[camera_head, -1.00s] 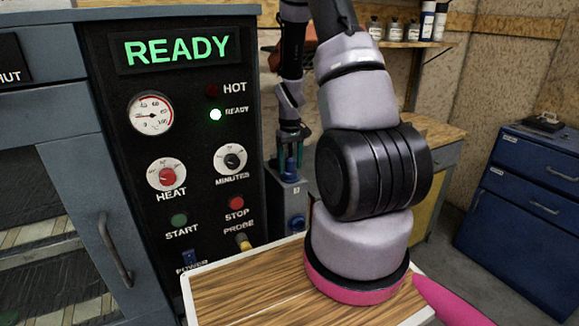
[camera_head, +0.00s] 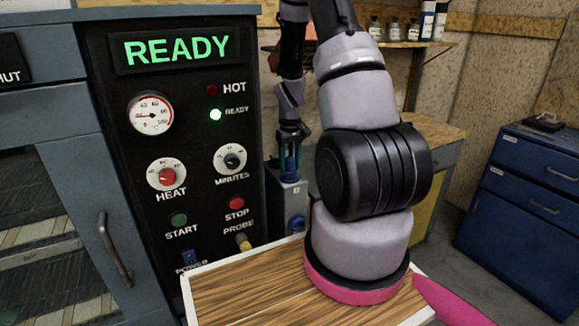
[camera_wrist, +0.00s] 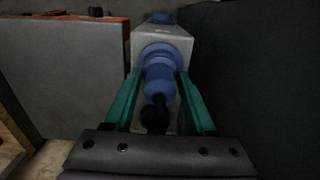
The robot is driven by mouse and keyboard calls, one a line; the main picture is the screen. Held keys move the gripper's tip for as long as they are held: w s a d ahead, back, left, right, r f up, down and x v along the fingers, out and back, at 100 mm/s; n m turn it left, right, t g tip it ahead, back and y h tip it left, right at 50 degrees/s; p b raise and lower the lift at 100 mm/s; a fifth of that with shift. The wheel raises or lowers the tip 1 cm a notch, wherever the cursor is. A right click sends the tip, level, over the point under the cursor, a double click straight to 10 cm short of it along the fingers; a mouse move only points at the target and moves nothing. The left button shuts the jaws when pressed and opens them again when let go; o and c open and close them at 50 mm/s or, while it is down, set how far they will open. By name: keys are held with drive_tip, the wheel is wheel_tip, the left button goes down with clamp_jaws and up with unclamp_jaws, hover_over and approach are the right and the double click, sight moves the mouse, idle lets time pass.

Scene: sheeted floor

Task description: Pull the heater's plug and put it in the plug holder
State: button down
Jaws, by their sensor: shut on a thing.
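My gripper (camera_head: 290,160) reaches down behind my arm to a grey box (camera_head: 288,202) beside the heater's panel. In the wrist view, its green fingers (camera_wrist: 160,88) are shut on the sides of a blue plug (camera_wrist: 158,85). The plug points at a round blue socket on the grey box (camera_wrist: 172,38) and appears to be in it. A dark cable end (camera_wrist: 154,116) shows at the plug's near end. A second blue fitting (camera_head: 297,223) is on the box's front. I cannot tell which part is the plug holder.
The heater's black control panel (camera_head: 190,120) stands close left of the gripper, with READY lit. A wood-topped tray (camera_head: 245,290) is in front. A wooden bench (camera_head: 430,130) and blue drawers (camera_head: 525,200) stand to the right. A red-edged grey thing (camera_wrist: 70,60) is left in the wrist view.

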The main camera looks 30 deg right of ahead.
sight(290, 148)
drive_tip(key=shift+r, duration=0.6)
drive_tip(key=shift+r, duration=0.1)
drive_tip(key=shift+r, duration=1.5)
drive_tip(key=shift+r, duration=0.2)
drive_tip(key=shift+r, duration=1.95)
